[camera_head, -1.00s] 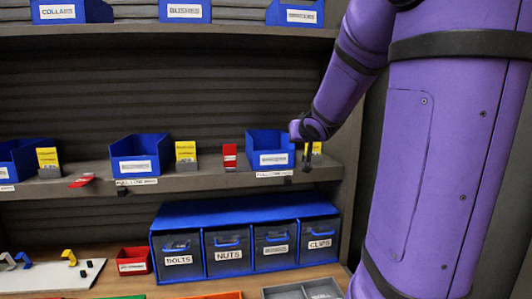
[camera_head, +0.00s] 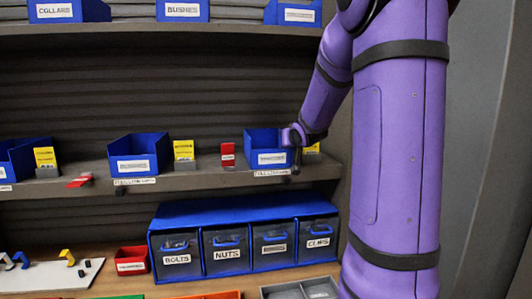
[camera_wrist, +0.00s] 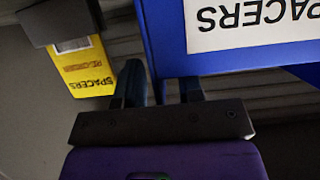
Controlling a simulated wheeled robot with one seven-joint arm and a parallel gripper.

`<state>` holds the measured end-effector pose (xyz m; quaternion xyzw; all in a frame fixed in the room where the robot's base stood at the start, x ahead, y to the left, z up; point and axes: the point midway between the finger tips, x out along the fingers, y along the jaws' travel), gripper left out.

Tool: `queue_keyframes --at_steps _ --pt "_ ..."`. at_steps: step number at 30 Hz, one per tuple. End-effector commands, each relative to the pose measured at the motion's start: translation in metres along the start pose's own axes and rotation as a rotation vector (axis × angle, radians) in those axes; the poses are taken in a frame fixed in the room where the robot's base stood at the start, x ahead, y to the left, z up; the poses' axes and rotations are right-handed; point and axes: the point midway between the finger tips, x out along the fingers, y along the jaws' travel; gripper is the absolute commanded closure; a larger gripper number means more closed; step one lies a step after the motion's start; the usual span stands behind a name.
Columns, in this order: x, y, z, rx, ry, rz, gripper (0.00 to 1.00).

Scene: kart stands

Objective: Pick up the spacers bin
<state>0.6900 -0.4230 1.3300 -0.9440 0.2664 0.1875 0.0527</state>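The spacers bin (camera_head: 265,140) is a blue open-topped bin with a white label. It sits at the right end of the middle shelf. My gripper (camera_head: 296,160) is at the bin's right side in the head view. In the wrist view, the bin (camera_wrist: 168,40) appears upside down with "SPACERS" on its label. My gripper's two fingers (camera_wrist: 163,92) stand apart there, one to each side of the bin's near corner. Whether they touch the bin is not clear. The fingertips are partly hidden in shadow.
A yellow spacers card (camera_wrist: 88,70) stands close beside the fingers. A red card (camera_head: 228,155) stands left of the bin, and another blue bin (camera_head: 140,155) sits farther left. The upper shelf (camera_head: 235,27) runs above. A blue drawer unit (camera_head: 240,212) stands below.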

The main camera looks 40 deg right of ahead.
Motion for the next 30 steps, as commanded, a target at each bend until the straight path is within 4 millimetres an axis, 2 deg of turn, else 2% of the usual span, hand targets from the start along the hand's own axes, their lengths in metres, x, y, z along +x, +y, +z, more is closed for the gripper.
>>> queue_keyframes --at_steps 5,9,23,30 --pt "0.0 0.0 0.0 0.0 0.0 0.0 0.68" --pt "0.0 0.0 0.0 0.0 -0.001 0.0 1.0" --pt "-0.001 0.0 -0.002 0.001 0.0 0.0 1.0" --pt "-0.008 0.0 -0.018 -0.002 0.002 0.0 1.0"
